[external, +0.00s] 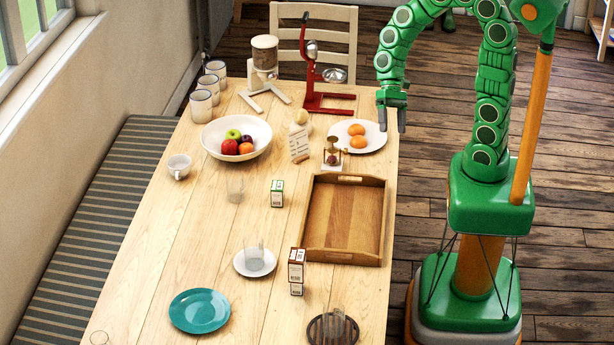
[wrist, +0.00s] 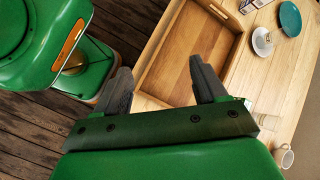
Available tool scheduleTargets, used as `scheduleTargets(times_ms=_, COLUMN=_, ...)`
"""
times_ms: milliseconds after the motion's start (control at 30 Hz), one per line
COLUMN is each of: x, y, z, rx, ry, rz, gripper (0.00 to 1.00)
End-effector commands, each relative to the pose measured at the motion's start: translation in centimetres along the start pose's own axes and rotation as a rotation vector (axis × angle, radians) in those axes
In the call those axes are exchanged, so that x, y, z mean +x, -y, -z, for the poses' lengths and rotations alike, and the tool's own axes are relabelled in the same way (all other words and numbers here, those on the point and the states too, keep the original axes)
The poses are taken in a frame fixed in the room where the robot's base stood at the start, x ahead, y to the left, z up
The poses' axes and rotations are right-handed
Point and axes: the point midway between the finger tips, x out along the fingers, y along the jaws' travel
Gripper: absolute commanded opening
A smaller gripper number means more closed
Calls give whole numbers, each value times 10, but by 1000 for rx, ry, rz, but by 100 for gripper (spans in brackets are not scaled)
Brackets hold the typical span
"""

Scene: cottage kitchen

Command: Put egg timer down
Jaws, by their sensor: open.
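A small hourglass-like item (external: 333,152), which looks like the egg timer, stands upright on the table just beyond the wooden tray, in front of the egg plate. Its fine details are too small to make out. My gripper (external: 392,126) is open at the table's right edge, right of the egg plate, fingers pointing down and apart from the timer. In the wrist view my gripper (wrist: 160,68) has its fingers spread with nothing between them. The timer does not show in the wrist view.
A wooden tray (external: 318,250) lies empty on the table (external: 190,240). The table's left-front area has bare wood.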

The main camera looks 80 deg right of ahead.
Motion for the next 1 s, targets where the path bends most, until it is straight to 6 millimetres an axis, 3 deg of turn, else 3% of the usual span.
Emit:
scheduleTargets(times_ms=200, x=-1, y=-20, z=-42, rx=-206, ry=-60, rz=-170, gripper=71)
scheduleTargets(times_ms=500, x=-12, y=-56, z=-83, rx=-453, ry=-142, rz=-391, gripper=71)
scheduleTargets(times_ms=800, x=-34, y=-96, z=-111, rx=-650, ry=-220, rz=-589, gripper=71)
scheduleTargets(times_ms=1000, x=-46, y=-111, z=-118, rx=-712, ry=-256, rz=-659, gripper=71)
